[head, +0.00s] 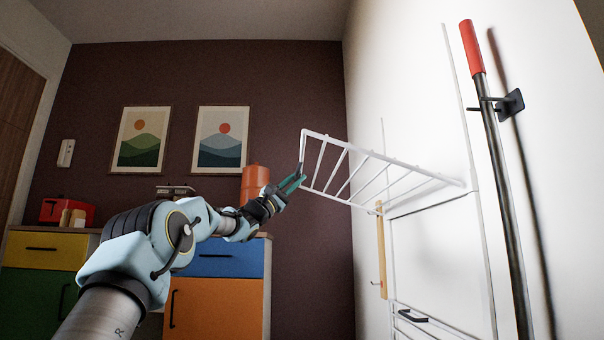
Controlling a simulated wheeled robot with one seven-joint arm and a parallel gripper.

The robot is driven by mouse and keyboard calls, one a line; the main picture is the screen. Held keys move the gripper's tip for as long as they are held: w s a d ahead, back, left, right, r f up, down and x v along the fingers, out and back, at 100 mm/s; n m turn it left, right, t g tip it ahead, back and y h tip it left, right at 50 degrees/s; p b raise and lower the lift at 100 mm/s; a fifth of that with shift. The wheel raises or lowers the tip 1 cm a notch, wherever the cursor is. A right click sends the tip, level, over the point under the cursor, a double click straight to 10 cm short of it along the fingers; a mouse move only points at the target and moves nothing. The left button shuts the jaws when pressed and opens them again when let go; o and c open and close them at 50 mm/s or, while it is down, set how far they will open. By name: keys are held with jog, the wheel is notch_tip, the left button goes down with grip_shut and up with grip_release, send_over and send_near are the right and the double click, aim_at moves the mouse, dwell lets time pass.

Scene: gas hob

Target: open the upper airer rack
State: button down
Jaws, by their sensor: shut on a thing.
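The upper airer rack (372,177) is a white wire frame with several bars. It is folded out from the white wall on the right and juts out over the room, its far end higher than its wall side. My gripper (300,178) is shut on the rack's outer left edge. The contact is small in the head view, and the fingertips partly cover the rack's rail. A lower white frame (393,260) stands flat against the wall beneath the upper rack.
A pole with a red grip (472,50) hangs on a dark wall hook (511,103) at the right. A wooden piece (381,255) hangs below the rack. Coloured cabinets (222,300) stand behind my arm, with an orange-red canister (254,182) and a red toaster-like box (66,210) on top.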

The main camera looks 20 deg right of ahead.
jog(key=shift+a+f, duration=0.15)
jog(key=shift+f, duration=0.3)
jog(key=c, duration=0.9)
grip_release()
jog(key=shift+v, duration=5.4)
jog(key=shift+w, duration=0.1)
jog(key=shift+c, duration=0.2)
